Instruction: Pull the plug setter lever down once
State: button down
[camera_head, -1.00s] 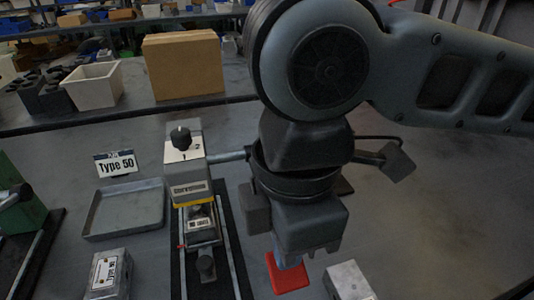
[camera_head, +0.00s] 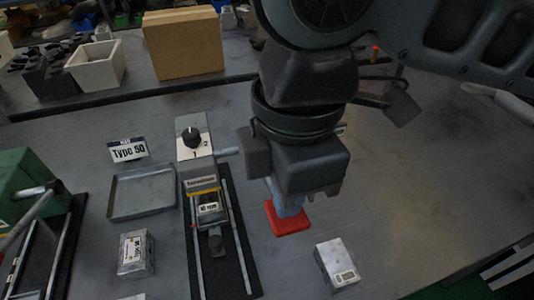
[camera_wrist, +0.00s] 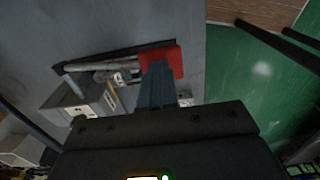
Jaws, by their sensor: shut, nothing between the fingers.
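The plug setter (camera_head: 197,165) stands left of my gripper in the head view. It has a black knob on top marked 1 and 2, and a small labelled block (camera_head: 209,206) sits in its lower front. A grey bar (camera_head: 229,152) runs from its right side and passes behind my gripper. A red grip (camera_head: 287,218), apparently the lever's end, shows right at my fingertips; it also shows in the wrist view (camera_wrist: 176,61). My gripper (camera_head: 289,208) points down, its fingers shut with nothing between them. The fingertips overlap the red grip in view; I cannot tell whether they touch.
A grey tray (camera_head: 142,214) lies left of the setter near the Type 50 sign (camera_head: 128,151). A metal block (camera_head: 136,254) lies in front of the tray, another (camera_head: 337,264) to the right. A green machine (camera_head: 24,200) stands far left. The table at right is clear.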

jog(key=shift+r+p, duration=2.45)
jog(key=shift+r, duration=0.5)
